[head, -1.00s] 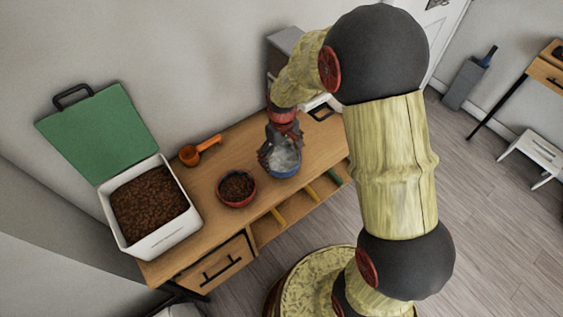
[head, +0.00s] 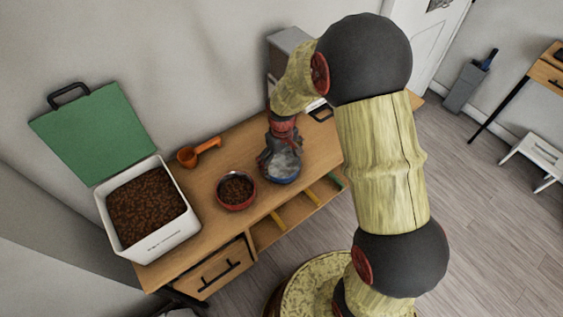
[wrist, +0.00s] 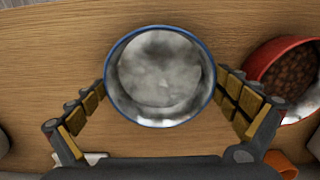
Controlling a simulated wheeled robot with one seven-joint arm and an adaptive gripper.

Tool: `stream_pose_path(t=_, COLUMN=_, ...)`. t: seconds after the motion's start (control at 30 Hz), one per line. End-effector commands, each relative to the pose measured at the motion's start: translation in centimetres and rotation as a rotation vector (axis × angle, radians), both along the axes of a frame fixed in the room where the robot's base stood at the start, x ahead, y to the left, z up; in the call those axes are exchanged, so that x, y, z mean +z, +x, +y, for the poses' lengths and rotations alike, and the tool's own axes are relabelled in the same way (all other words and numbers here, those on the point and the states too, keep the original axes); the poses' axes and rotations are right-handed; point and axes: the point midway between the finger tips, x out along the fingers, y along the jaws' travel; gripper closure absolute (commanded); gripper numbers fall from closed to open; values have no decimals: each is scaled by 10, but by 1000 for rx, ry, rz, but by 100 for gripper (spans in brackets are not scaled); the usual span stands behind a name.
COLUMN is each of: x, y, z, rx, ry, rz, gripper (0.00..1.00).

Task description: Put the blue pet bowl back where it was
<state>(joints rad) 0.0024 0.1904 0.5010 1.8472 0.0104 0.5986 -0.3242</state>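The blue pet bowl (head: 284,180) has a blue outside and a shiny grey-white inside. It stands on the wooden table to the right of the red bowl. In the wrist view the blue bowl (wrist: 160,75) is centred between the fingers, its rim a full circle. My gripper (head: 280,158) is low over the bowl. In the wrist view my gripper (wrist: 160,85) is spread wide, one finger on each side of the bowl. The fingertips are very close to the rim, with narrow gaps seeming to show. The bowl's underside is hidden.
The red bowl (head: 236,190) of brown kibble stands close on the left. An orange scoop (head: 198,152) lies behind it. A white bin (head: 160,240) of kibble with a green lid (head: 95,135) is at the table's left. The table (head: 318,160) is bare right of the blue bowl.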

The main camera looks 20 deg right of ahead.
Motion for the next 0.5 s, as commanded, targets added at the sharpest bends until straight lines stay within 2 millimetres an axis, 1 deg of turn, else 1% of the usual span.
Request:
stream_pose_path(t=0.3, x=3, y=0, z=0, rx=0, ry=0, rz=0, gripper=0)
stream_pose_path(t=0.37, x=8, y=0, z=0, rx=0, ry=0, rz=-1, gripper=0)
stream_pose_path(t=0.47, x=24, y=1, z=0, rx=0, ry=0, rz=-3, gripper=0)
stream_pose_path(t=0.5, x=32, y=1, z=0, rx=0, ry=0, rz=-4, gripper=0)
